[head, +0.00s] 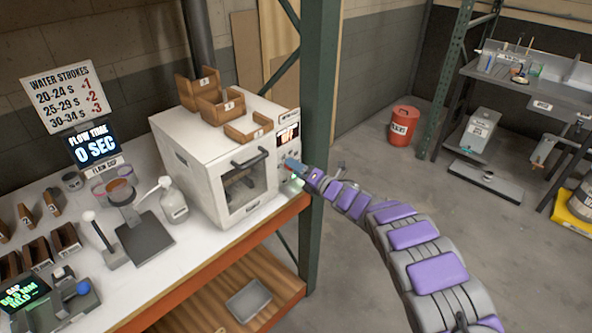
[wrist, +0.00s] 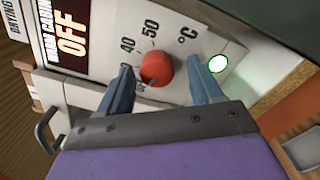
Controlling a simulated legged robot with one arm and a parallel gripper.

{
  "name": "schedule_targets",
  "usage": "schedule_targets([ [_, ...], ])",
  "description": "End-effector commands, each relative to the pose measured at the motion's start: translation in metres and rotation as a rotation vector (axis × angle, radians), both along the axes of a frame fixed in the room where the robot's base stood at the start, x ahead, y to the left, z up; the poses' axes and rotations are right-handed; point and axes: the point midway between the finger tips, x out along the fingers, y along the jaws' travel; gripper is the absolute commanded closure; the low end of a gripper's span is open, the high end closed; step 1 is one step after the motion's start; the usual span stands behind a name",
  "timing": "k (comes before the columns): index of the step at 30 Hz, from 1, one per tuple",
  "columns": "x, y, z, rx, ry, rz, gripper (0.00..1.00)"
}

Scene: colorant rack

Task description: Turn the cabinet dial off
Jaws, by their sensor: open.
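The white drying cabinet (head: 205,165) stands on the bench in the head view, with its control panel on the right of its front. In the wrist view a red dial (wrist: 156,69) sits on the panel beside a printed scale with 40, 50 and °C. A round lamp (wrist: 218,63) right of the dial glows pale green. My gripper (wrist: 163,82) is open, with one blue finger on each side of the dial. I cannot tell whether the fingers touch it.
A green rack post (head: 318,120) stands just right of the cabinet, close to my arm. The cabinet door handle (head: 250,160) projects from its front. Wooden trays (head: 228,103) sit on top.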

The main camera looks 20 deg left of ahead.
Motion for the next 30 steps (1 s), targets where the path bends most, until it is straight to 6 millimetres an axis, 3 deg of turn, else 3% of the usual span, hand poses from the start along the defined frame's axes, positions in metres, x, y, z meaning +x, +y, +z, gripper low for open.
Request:
schedule_targets([
  [8, -0.011, -0.031, 0.000, -0.004, 0.003, -0.004, 0.35],
  [24, -0.049, -0.129, -0.002, -0.003, 0.000, -0.003, 0.35],
  [30, -0.058, -0.150, -0.005, -0.005, 0.003, -0.001, 0.35],
])
